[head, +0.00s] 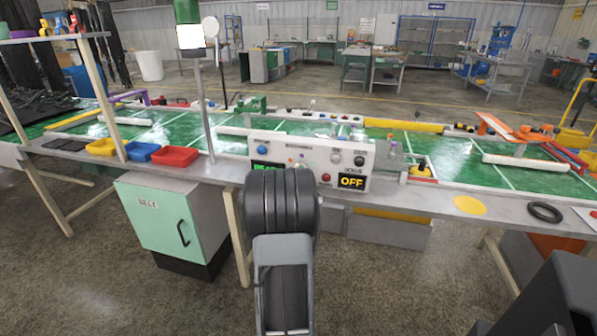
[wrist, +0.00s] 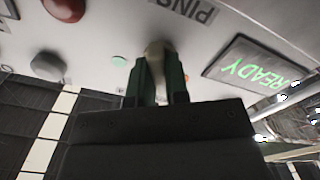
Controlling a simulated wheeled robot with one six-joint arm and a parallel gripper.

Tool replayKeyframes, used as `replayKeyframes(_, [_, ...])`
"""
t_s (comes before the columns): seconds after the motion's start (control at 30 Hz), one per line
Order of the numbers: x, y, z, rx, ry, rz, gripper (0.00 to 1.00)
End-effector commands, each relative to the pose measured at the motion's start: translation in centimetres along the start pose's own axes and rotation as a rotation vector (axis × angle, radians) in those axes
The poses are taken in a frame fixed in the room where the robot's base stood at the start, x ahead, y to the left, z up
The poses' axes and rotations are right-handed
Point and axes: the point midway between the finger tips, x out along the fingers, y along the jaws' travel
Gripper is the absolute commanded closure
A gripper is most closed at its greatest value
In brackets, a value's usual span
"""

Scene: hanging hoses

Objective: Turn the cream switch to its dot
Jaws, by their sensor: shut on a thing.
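The cream switch (wrist: 155,52) sticks out of the pale control panel (wrist: 110,28), below the PINS label in the wrist view. My gripper (wrist: 160,76) has its two dark green fingers closed around the switch, one on each side. A small green dot (wrist: 118,61) is on the panel, left of the switch in the wrist view and apart from it. The switch's tip and its pointing direction are partly hidden by the fingers.
A lit READY display (wrist: 255,68) is close to the right of my gripper in the wrist view. A red button (wrist: 64,8) and a grey knob (wrist: 46,66) are to the left. In the head view, an OFF display (head: 352,182) sits at the panel's right.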

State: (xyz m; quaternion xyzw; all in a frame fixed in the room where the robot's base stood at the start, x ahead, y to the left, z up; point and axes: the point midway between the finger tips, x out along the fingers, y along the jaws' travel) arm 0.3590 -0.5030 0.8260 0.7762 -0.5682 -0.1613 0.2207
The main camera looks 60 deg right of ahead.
Motion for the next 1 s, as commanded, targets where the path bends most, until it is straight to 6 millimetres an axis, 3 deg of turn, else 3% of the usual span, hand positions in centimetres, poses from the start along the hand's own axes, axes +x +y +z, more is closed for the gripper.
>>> replayKeyframes(0.5, [0.14, 0.42, -0.18, -0.384, 0.000, 0.008, 1.00])
replayKeyframes(1.0, [0.16, 0.42, -0.11, -0.506, 0.000, 0.010, 1.00])
